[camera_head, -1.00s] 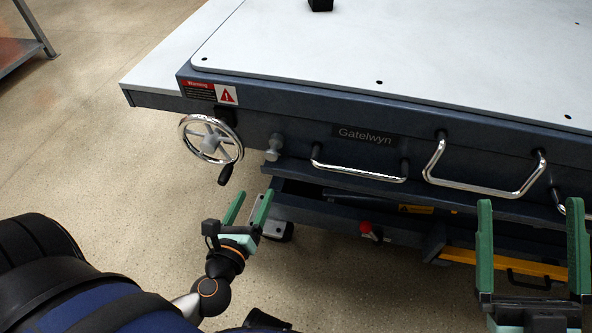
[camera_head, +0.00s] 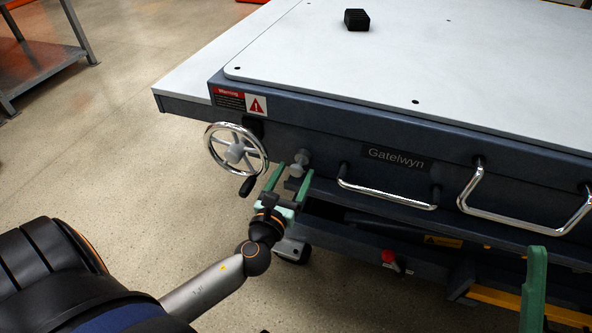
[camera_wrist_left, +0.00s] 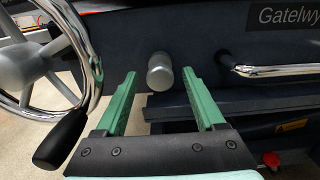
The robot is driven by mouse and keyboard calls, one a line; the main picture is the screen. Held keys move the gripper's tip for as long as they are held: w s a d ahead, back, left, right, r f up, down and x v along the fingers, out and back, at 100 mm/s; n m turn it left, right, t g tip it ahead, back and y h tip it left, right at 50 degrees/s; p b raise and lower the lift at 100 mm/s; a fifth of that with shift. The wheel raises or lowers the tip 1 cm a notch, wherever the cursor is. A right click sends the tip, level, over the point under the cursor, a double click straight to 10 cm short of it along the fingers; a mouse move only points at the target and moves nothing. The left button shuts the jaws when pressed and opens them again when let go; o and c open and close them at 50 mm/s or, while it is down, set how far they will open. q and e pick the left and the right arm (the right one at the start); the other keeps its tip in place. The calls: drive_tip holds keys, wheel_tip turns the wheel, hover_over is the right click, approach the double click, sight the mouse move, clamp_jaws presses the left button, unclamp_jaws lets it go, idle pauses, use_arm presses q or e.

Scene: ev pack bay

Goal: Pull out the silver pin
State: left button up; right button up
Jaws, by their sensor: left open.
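The silver pin (camera_head: 299,162) is a short knob on the dark side panel of the bench, right of the handwheel. In the left wrist view the pin (camera_wrist_left: 159,72) shows its round end just beyond and between my fingertips, apart from them. My left gripper (camera_head: 288,185) has green fingers, is open and empty, and points up at the pin; it also shows in the left wrist view (camera_wrist_left: 160,98). Of my right gripper, one green finger (camera_head: 534,290) shows at the lower right; the rest is cut off.
The chrome handwheel (camera_head: 236,150) with a black grip stands close on the left of the pin. A chrome handle (camera_head: 388,198) is close on its right. A red knob (camera_head: 388,256) sits lower down. A black block (camera_head: 357,20) lies on the white top (camera_head: 400,65).

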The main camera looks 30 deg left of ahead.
use_arm(q)
drive_tip(key=shift+x, duration=0.8)
clamp_jaws()
idle(1.0)
